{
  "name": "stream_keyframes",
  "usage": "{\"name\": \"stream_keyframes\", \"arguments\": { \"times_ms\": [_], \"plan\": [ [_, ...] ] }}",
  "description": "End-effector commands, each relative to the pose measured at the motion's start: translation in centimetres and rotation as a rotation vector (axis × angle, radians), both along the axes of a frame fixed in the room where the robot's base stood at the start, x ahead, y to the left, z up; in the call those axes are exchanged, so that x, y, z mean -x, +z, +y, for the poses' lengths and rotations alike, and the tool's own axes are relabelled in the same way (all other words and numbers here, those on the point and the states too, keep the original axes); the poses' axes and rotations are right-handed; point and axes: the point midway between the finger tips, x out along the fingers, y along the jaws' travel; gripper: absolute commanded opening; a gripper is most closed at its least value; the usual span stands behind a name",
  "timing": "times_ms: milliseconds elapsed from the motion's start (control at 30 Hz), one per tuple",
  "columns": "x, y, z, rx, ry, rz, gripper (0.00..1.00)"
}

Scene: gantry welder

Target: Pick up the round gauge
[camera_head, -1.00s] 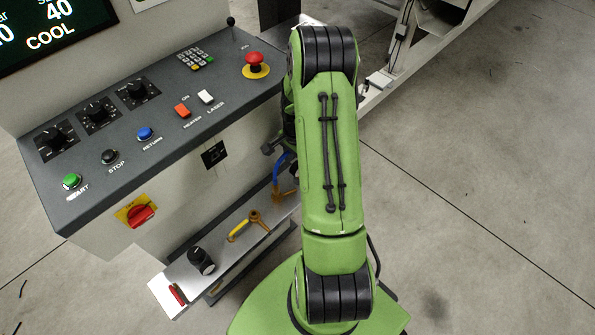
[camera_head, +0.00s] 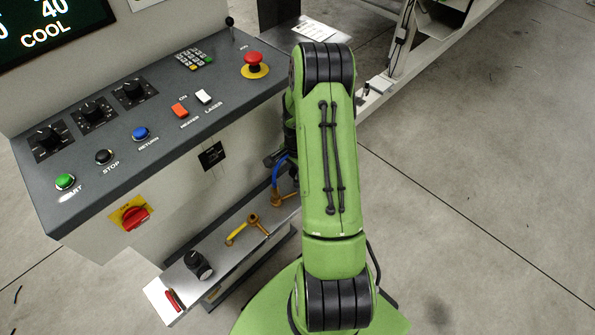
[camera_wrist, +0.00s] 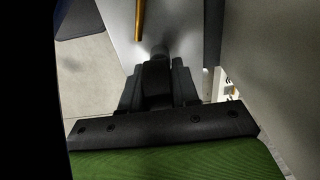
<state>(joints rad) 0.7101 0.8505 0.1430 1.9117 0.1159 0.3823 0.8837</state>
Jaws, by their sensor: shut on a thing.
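My gripper (camera_wrist: 160,72) shows in the wrist view, with its dark fingers shut on a small dark rounded thing (camera_wrist: 160,50). The picture is too dark to tell if this is the round gauge, and no dial face shows. In the head view my gripper is mostly hidden behind my green arm, beside the front of the console. A short black round thing (camera_head: 199,265) with a pale mark stands on the narrow shelf (camera_head: 222,261) below the console. I cannot tell if it is a gauge or a knob.
A yellow-handled tool (camera_head: 237,236) and a red-handled thing (camera_head: 174,299) lie on the shelf. The console (camera_head: 180,150) with knobs, buttons and a red emergency stop (camera_head: 254,62) rises at left. A blue hose (camera_head: 277,178) hangs close to my arm. Floor at right is clear.

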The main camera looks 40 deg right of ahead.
Motion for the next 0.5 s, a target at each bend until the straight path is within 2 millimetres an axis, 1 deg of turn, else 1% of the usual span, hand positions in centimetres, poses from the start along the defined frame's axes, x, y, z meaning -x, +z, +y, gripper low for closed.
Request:
{"name": "stream_keyframes", "arguments": {
  "times_ms": [100, 167, 267, 400, 500],
  "plan": [
    [0.0, 0.1, 0.0, 0.000, 0.000, -0.001, 0.00],
    [0.0, 0.5, 0.0, 0.001, 0.000, -0.001, 0.00],
    [-0.1, 2.6, -0.1, 0.004, 0.000, -0.004, 0.00],
    [-0.1, 6.4, -0.1, 0.004, 0.000, -0.005, 0.00],
    [-0.1, 8.5, 0.0, 0.002, 0.000, -0.004, 0.00]
  ]
}}
